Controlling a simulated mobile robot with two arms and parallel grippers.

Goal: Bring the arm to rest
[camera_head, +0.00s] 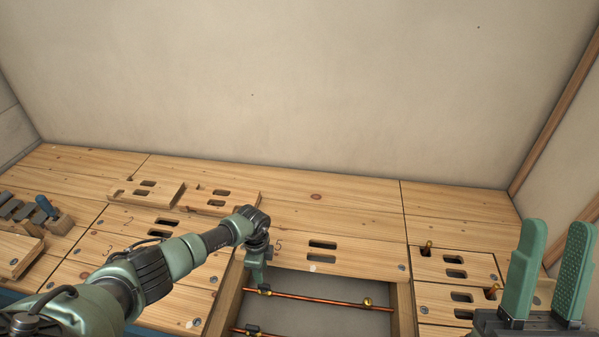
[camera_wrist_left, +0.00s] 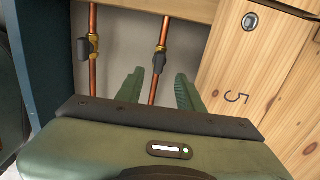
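My left arm (camera_head: 170,262) reaches in from the left over the boards. Its gripper (camera_head: 256,276) points down near the left end of the opening in the floor. In the left wrist view, the left gripper's two green fingers (camera_wrist_left: 158,90) are apart, and a copper pipe (camera_wrist_left: 155,92) shows between them, seemingly beyond the tips. I see nothing held. My right gripper (camera_head: 545,270) stands upright at the lower right, its two green fingers well apart and nothing between them.
Copper pipes (camera_head: 318,298) with brass fittings cross the opening. Board number 5 (camera_head: 370,254) borders it. Loose slotted boards (camera_head: 240,199) lie at the back. A tool block (camera_head: 60,223) sits far left. Slotted boards with copper stubs (camera_head: 440,262) lie right. The back wall (camera_head: 290,90) is bare.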

